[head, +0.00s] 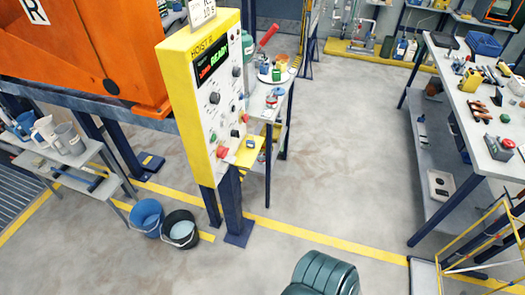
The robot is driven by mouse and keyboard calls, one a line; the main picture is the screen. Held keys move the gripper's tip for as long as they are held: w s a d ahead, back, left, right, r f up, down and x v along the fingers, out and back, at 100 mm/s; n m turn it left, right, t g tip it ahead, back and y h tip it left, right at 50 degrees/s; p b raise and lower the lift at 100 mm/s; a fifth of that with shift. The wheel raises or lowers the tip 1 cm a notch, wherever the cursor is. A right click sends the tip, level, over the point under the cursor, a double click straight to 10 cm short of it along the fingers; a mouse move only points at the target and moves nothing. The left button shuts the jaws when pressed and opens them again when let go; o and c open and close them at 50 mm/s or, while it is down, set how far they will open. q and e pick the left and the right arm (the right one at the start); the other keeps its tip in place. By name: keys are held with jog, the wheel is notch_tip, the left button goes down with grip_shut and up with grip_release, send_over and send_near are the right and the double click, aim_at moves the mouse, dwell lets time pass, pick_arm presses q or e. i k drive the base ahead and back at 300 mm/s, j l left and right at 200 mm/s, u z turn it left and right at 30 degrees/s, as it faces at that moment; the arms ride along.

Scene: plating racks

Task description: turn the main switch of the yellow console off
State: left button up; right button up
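The yellow console (178,90) stands upright on a dark blue post, left of centre in the head view. Its pale front panel faces right and carries a dark display (213,63) with red and green text that seems to read READY. Black knobs (214,98) and small buttons sit below the display. A red knob (221,152) is near the panel's lower edge. Which control is the main switch, and its setting, are too small to tell. Neither of my grippers is in view.
An orange machine (90,60) stands left of the console. A blue bucket (146,216) and a black bucket (180,229) stand by its post. A small stand (268,105) is close behind it. A long workbench (465,90) is at the right. The middle floor is clear.

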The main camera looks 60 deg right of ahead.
aim_at(222, 152)
jog(key=z, duration=1.45)
